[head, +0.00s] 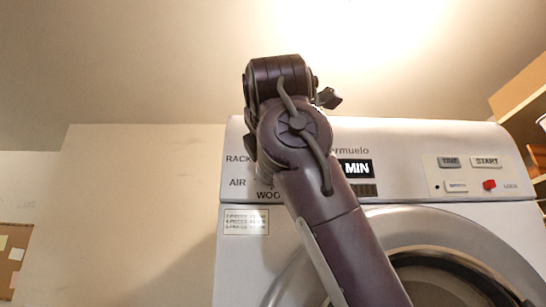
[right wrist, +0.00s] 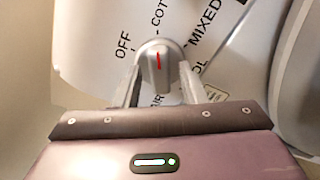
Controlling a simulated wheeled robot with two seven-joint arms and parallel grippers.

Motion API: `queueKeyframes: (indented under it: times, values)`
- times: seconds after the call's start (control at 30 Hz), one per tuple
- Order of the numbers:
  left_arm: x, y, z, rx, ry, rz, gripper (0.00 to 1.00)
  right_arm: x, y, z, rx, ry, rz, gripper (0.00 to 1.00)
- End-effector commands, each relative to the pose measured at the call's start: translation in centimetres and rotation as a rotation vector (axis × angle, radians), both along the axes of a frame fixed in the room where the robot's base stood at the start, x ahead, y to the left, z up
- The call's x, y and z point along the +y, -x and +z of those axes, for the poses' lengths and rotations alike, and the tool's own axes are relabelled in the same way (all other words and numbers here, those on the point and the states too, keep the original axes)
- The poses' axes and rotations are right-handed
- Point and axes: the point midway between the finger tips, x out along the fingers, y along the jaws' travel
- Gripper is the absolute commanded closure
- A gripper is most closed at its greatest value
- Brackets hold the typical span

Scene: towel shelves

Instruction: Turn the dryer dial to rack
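The dryer dial (right wrist: 158,72) is a grey knob with a red mark, in the middle of the right wrist view. In the head view my right arm hides the dial and the gripper's fingers. The dryer (head: 400,150) shows the RACK label (head: 238,159) at the left of its panel, with AIR and part of WOOL below. RACK is not visible in the right wrist view. My left gripper is not in view.
The round dryer door (head: 470,240) is below the panel. A display reading MIN (head: 357,168), a START button (head: 486,162) and a red switch (head: 489,185) are right of my arm. Wooden shelves (head: 520,95) stand at the far right.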

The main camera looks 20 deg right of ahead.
Motion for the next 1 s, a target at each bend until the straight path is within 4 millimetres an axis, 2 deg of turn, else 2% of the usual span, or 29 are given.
queueKeyframes:
  times: [0.03,0.27,0.67,1.0]
  values:
    - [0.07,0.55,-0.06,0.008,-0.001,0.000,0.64,-0.01,-0.01,-0.02,0.001,0.000,-0.001,0.70]
    - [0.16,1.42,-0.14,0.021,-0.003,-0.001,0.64,-0.01,-0.02,-0.04,0.002,-0.001,0.000,1.00]
    - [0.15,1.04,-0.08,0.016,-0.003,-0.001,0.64,0.01,-0.05,-0.10,-0.014,-0.065,0.000,1.00]
    - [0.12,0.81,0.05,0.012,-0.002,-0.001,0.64,0.02,-0.07,-0.16,-0.085,-0.315,0.001,1.00]
